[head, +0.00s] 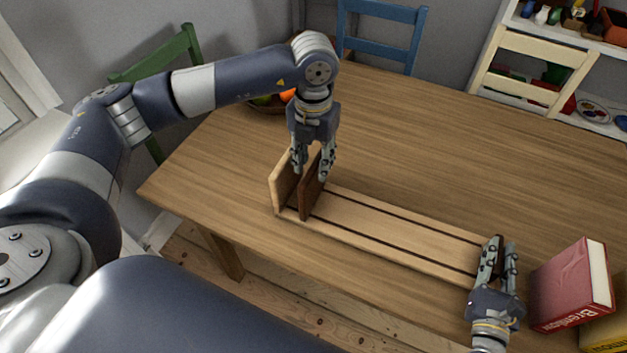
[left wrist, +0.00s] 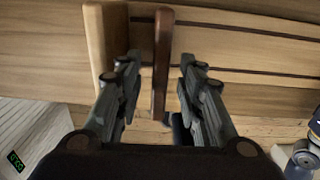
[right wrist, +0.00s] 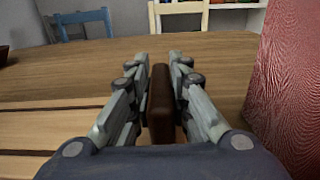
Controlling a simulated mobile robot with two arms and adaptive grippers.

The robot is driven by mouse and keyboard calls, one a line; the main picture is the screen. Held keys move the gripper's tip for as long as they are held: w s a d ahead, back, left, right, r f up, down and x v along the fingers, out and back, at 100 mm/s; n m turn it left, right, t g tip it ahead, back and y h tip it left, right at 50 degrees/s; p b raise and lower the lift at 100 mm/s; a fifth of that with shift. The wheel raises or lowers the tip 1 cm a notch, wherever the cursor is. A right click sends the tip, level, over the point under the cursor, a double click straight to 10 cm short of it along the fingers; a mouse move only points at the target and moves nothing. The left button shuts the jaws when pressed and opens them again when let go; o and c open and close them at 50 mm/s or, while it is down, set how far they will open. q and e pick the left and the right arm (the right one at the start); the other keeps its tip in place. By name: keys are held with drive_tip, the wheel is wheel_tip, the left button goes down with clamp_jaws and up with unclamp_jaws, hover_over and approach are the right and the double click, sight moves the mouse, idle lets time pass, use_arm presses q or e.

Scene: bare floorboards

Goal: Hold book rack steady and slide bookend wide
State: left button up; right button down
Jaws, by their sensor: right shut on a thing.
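The book rack (head: 400,232) is a long light-wood base with dark grooves on the table, with a pale upright end (head: 284,188) at the left. A dark brown bookend (head: 311,192) stands upright just right of that end, a small gap between them. My left gripper (head: 313,172) points down with its fingers open on either side of the bookend; the left wrist view shows gaps beside the bookend (left wrist: 161,65). My right gripper (head: 498,262) is shut on a dark brown upright piece (right wrist: 160,105) at the rack's right end, mostly hidden in the head view.
A red book (head: 570,288) stands close right of my right gripper, with a yellow book (head: 607,330) beside it. A fruit bowl (head: 266,107) sits behind my left arm. The table (head: 450,150) behind the rack is clear. Chairs and a shelf stand beyond.

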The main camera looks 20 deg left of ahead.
sight(314, 182)
use_arm(q)
wheel_tip(314, 182, down, 8)
drive_tip(key=shift+r, duration=0.25)
clamp_jaws()
